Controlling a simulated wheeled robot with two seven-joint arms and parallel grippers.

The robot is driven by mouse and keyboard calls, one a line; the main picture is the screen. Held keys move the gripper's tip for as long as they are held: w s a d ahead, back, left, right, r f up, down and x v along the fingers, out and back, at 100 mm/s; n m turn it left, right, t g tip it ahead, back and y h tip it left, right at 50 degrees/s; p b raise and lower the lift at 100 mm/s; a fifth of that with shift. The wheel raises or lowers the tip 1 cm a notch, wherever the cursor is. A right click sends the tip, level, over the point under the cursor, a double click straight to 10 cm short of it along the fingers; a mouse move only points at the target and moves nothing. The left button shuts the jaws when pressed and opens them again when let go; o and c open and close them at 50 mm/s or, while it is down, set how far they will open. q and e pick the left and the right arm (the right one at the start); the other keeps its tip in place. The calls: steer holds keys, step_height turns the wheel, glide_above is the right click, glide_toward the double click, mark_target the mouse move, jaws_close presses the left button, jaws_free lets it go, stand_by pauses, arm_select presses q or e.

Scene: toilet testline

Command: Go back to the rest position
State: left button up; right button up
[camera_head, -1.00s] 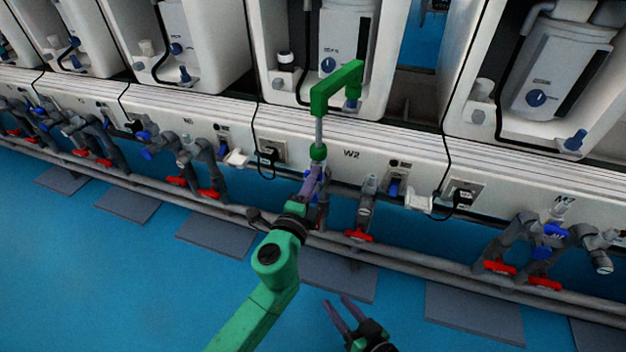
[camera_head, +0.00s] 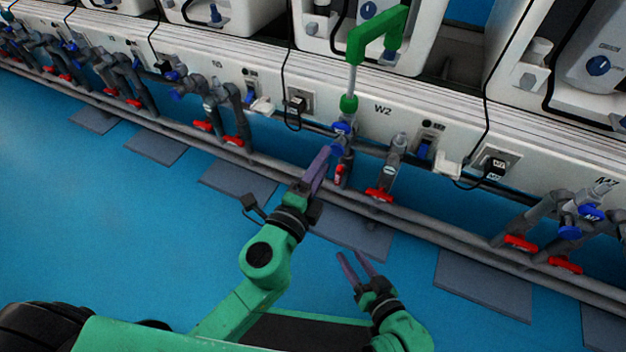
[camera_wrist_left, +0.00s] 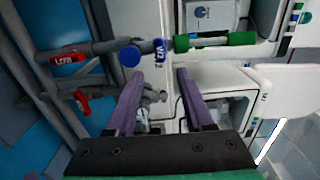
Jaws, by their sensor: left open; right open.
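My left gripper (camera_head: 320,166) has purple fingers and is open, below and left of a green-handled piece (camera_head: 378,36) standing on the blue-capped fitting (camera_head: 343,128) by the W2 panel. In the left wrist view my left gripper (camera_wrist_left: 157,72) has its fingers apart with nothing held between them. My right gripper (camera_head: 354,256) is open and empty, low over the blue floor.
Grey pipes (camera_head: 270,163) with red valve handles run along the white bench front (camera_head: 385,108), close to my left gripper. Dark mats (camera_head: 485,286) lie on the blue floor (camera_head: 130,215). Black cables hang from the sockets. The floor at left is open.

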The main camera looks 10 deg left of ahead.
arm_select(q)
steer(key=b+v, duration=0.1)
steer(key=v, duration=0.3)
steer(key=shift+s, duration=0.2)
arm_select(e)
step_height(320, 180, down, 2)
steer(key=shift+s+f, duration=0.1)
steer(key=shift+s, duration=0.05)
steer(key=shift+w, duration=0.2)
